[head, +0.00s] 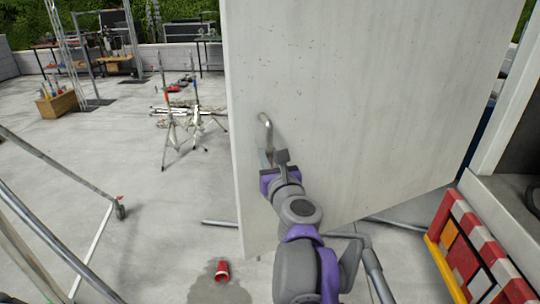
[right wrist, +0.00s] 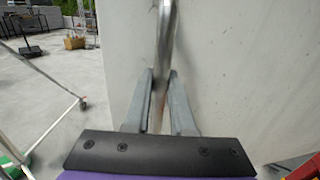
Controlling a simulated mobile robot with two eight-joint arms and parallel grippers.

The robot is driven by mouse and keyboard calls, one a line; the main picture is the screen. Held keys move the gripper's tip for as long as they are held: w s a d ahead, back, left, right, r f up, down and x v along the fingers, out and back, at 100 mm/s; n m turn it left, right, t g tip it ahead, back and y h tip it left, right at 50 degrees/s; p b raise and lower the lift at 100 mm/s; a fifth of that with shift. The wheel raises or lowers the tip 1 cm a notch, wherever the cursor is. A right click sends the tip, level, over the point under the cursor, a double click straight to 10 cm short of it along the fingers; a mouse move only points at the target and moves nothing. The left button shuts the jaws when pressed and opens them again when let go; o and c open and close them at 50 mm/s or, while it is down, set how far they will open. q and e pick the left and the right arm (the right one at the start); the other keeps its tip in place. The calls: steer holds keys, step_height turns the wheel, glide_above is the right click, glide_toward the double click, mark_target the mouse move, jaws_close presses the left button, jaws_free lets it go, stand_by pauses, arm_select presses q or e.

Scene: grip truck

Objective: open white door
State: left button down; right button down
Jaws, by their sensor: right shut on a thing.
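The white door (head: 370,90) is a large scuffed panel across the middle and right of the head view. It stands at an angle, with open floor showing past its left edge. A curved metal handle (head: 266,128) is on the door near that left edge. My right gripper (head: 272,162) is at the handle. In the right wrist view the door (right wrist: 240,80) fills the right side. The handle bar (right wrist: 164,45) runs down between the two fingers of my right gripper (right wrist: 160,105), which is shut on it. My left gripper is not in view.
A red cup (head: 222,271) lies in a wet patch on the floor. Metal stands (head: 180,125) and a wooden crate (head: 62,103) stand beyond. A wheeled metal frame (head: 70,170) is at the left. A red and white barrier (head: 470,250) is at the right.

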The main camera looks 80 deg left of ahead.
steer(key=c, duration=1.1)
jaws_free()
steer(key=shift+o, duration=0.2)
steer(key=d+b, duration=0.1)
steer(key=d, duration=0.9)
steer(key=shift+w+d, duration=0.4)
steer(key=shift+w, duration=0.05)
